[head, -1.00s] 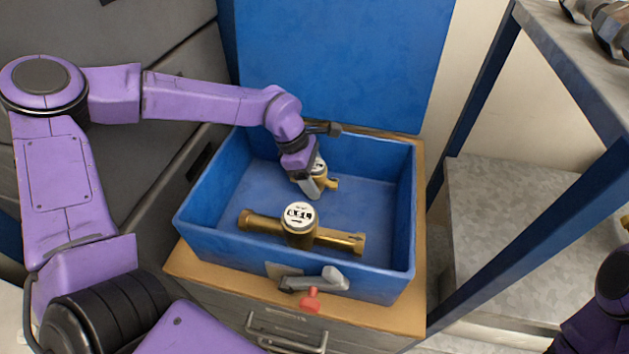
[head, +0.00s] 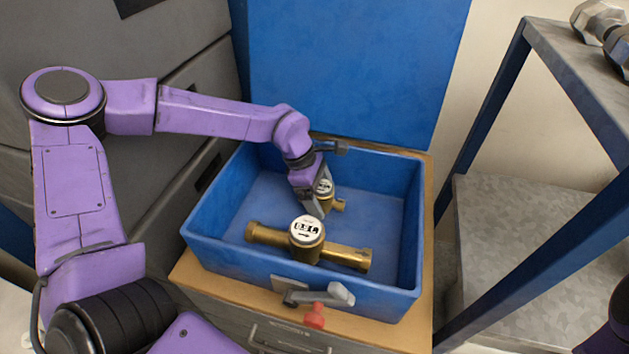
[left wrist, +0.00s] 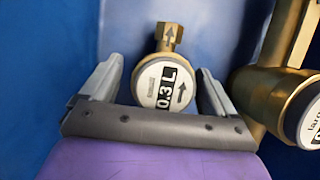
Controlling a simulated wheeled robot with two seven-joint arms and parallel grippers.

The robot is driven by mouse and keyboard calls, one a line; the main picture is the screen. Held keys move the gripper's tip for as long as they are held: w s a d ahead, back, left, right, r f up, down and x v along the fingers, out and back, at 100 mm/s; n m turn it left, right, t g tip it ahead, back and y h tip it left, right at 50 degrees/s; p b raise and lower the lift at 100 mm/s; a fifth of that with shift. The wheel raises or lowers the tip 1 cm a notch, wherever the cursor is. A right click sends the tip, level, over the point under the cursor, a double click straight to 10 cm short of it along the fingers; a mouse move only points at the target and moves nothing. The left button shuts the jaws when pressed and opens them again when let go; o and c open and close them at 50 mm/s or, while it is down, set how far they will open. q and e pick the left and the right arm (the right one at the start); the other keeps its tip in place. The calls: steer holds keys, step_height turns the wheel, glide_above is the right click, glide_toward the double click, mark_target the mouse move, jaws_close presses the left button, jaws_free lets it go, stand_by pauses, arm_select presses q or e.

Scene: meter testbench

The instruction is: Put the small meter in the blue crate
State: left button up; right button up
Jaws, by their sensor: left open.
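The small meter (head: 326,188), brass with a white round face, is inside the crate toward the back. In the left wrist view the small meter (left wrist: 164,82) reads 0.3 L and sits between the two fingers, with gaps on both sides. My left gripper (head: 318,205) is open around it, low in the crate, and hides part of it; the fingers also show in the left wrist view (left wrist: 158,90). My right gripper is not in view.
A larger brass meter (head: 307,232) with a long pipe body lies in the crate's front half, just right of the left gripper in the wrist view. The crate rests on a wooden top (head: 190,268) above grey drawers. A metal shelf (head: 500,230) with blue posts stands at right.

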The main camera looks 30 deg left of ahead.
arm_select(q)
steer(key=v, duration=1.1)
steer(key=shift+b, duration=0.3)
steer(key=shift+f, duration=0.1)
